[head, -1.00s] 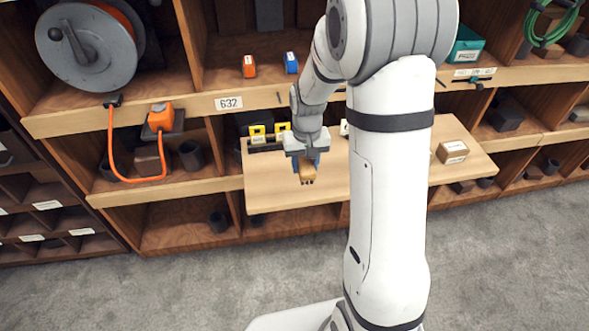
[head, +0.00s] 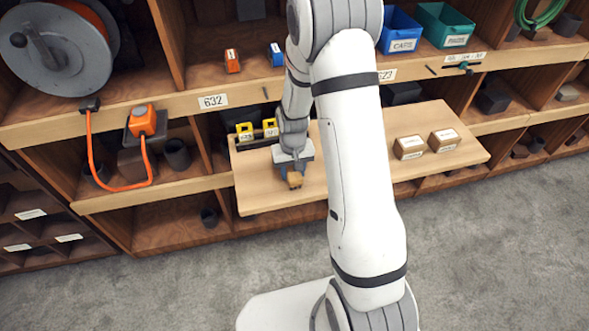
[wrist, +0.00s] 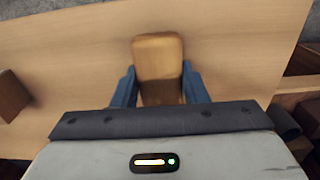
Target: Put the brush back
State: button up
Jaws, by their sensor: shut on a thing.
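My gripper (head: 293,170) is shut on a tan wooden block-like piece, which I take to be the brush (head: 294,181). In the wrist view the brush (wrist: 158,58) stands out between the blue fingers (wrist: 158,88). Its bristles are not clear there. It is over the left part of a pale wooden pull-out board (head: 330,185). I cannot tell whether it touches the board.
Two yellow-fronted items (head: 257,130) stand at the board's back left. Two small cartons (head: 425,145) sit on its right part. Shelves behind hold a cable reel (head: 55,50), a blue bin (head: 400,30) and a teal bin (head: 445,25). The board's middle is clear.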

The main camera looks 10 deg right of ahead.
jog(key=shift+f, duration=0.2)
jog(key=shift+f, duration=0.2)
jog(key=o, duration=1.1)
jog(key=shift+r, duration=0.1)
